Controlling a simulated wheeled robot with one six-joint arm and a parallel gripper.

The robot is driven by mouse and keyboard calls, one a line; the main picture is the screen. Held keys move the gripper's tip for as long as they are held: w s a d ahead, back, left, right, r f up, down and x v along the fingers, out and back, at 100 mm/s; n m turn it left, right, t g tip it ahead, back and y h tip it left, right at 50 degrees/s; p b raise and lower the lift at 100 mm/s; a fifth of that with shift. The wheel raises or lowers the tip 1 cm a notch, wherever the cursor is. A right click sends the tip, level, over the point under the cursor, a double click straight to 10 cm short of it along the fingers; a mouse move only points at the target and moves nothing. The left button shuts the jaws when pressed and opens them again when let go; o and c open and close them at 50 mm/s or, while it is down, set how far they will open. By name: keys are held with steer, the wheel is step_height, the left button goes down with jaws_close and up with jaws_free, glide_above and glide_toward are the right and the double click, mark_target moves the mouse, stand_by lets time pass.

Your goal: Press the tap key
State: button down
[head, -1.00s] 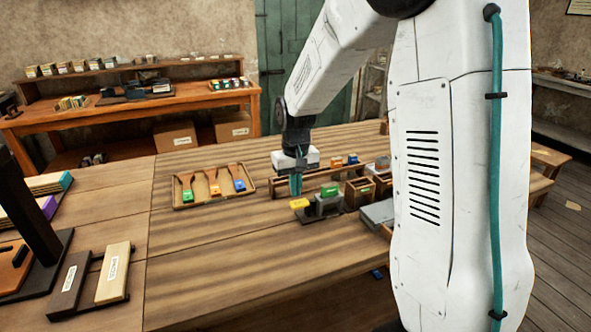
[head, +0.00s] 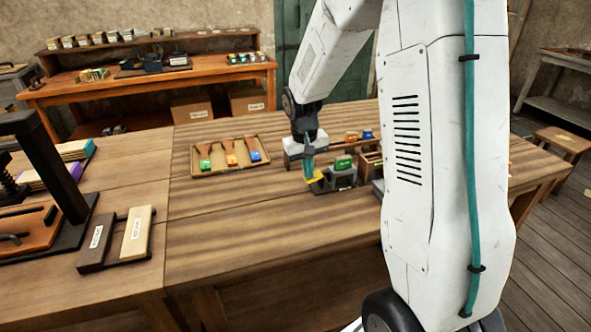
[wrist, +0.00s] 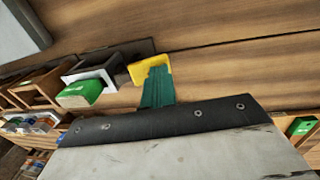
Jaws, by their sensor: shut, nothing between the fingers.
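A small device with a dark base and grey body (head: 341,178) stands on the wooden bench. A yellow key (head: 317,186) sticks out from its left side; it also shows in the wrist view (wrist: 150,70). No label reads on it. My gripper (head: 309,178) is shut and empty, with its teal fingers pointing down at the yellow key. In the wrist view the fingers (wrist: 157,88) overlap the key's near edge; I cannot tell whether they touch it.
A tray (head: 192,160) with green, orange and blue-ended tools lies left of the gripper. Small wooden boxes (wrist: 36,90) stand beside the device. Two labelled blocks (head: 137,232) and a black press frame (head: 50,165) are at the left. The bench front is clear.

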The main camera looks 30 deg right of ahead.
steer(key=shift+s+a+f, duration=0.1)
steer(key=shift+a+f, duration=0.1)
steer(key=shift+f, duration=0.2)
steer(key=shift+s+f, duration=0.1)
steer(key=shift+f, duration=0.05)
steer(key=shift+a, duration=0.1)
steer(key=shift+r, duration=0.35)
steer(key=a+r, duration=0.2)
steer(key=r, duration=0.4)
steer(key=w+a+r, duration=0.1)
steer(key=a+r, duration=0.1)
steer(key=r, duration=0.5)
steer(key=shift+w+r, duration=0.25)
